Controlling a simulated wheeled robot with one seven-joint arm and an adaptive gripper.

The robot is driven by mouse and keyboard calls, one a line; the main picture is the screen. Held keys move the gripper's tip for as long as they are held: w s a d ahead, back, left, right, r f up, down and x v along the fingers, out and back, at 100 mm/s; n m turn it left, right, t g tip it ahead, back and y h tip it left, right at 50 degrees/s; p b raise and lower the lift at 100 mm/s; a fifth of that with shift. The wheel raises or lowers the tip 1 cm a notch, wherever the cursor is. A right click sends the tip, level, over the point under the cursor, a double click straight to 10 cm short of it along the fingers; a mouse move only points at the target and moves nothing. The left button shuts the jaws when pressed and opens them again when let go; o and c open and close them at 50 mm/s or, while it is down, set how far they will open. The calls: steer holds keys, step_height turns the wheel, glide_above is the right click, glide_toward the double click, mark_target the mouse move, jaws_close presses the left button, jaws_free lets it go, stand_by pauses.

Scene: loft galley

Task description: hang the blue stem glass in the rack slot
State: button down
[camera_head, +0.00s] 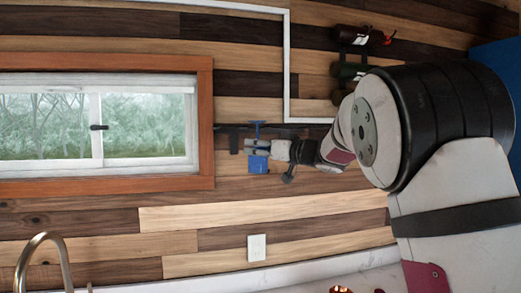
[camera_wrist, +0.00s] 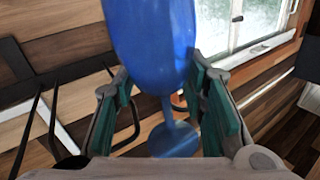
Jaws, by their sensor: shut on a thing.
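The blue stem glass (camera_head: 258,165) is upside down in the head view, its bowl low and its foot at the top. My gripper (camera_head: 268,150) is shut on it from the right, around the stem area. In the wrist view the bowl (camera_wrist: 152,45) fills the top middle, with the stem and foot between the green finger pads of my gripper (camera_wrist: 157,82). The exact contact is partly hidden. The dark rack (camera_head: 233,142) is on the wall close to the glass; its bars (camera_wrist: 40,92) show at left in the wrist view. The glass appears outside the bars there.
A wood-framed window (camera_head: 205,125) is left of the rack. Bottles (camera_head: 350,35) are mounted on the wall at upper right. A tap (camera_head: 45,240) stands at lower left, and a wall outlet (camera_head: 256,247) sits below the glass. The wall beneath the glass is mostly clear.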

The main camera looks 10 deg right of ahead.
steer(key=w+f+b, duration=0.1)
steer(key=w+b, duration=0.5)
steer(key=w, duration=0.4)
steer(key=shift+w+f, duration=0.15)
steer(key=shift+w, duration=0.1)
stand_by(0.8)
stand_by(0.4)
steer(key=c, duration=0.9)
jaws_free()
